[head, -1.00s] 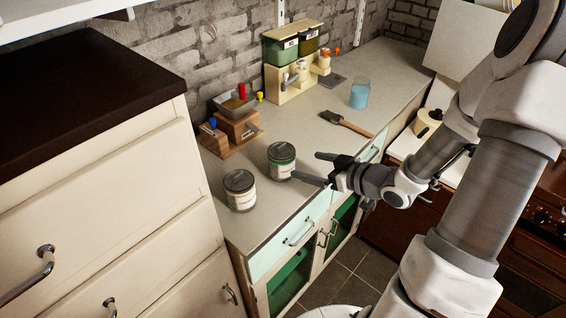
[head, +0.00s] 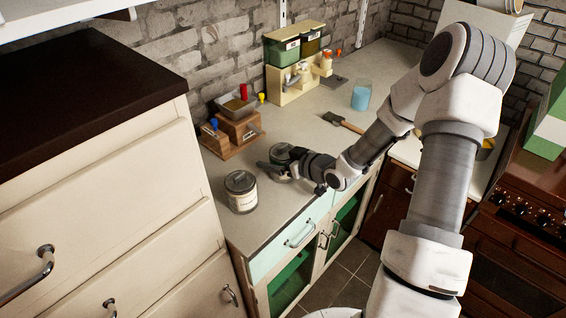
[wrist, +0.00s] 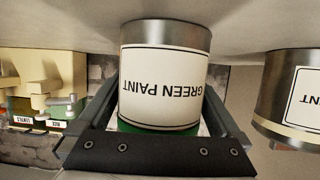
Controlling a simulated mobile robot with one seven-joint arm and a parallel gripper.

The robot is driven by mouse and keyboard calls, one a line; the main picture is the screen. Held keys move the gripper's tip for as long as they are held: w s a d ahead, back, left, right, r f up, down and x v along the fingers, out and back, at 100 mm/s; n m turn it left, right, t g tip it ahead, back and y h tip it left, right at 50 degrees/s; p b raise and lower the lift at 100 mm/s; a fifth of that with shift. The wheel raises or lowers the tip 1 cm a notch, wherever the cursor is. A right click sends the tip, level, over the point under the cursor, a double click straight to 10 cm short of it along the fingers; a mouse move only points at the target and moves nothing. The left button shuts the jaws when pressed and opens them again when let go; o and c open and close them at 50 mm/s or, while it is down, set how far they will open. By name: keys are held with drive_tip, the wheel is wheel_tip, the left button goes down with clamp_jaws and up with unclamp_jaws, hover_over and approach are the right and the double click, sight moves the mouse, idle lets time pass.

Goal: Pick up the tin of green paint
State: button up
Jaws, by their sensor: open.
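The tin of green paint (head: 282,152) stands on the grey counter, partly hidden behind my gripper (head: 275,164) in the head view. In the wrist view the tin (wrist: 163,80) appears upside down, with a white label reading "GREEN PAINT" and a green band. My gripper (wrist: 162,100) is open, with one finger on each side of this tin. A gap shows by the fingers, and I cannot tell whether either touches it.
A second tin (head: 241,192) with a white label stands close by to the left; it also shows in the wrist view (wrist: 292,100). Behind are a wooden block set (head: 235,130) and a cream dispenser (head: 292,80).

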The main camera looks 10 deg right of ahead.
drive_tip(key=shift+c, duration=0.3)
drive_tip(key=c, duration=1.4)
drive_tip(key=shift+w, duration=0.1)
drive_tip(key=shift+c, duration=0.4)
drive_tip(key=shift+r, duration=0.1)
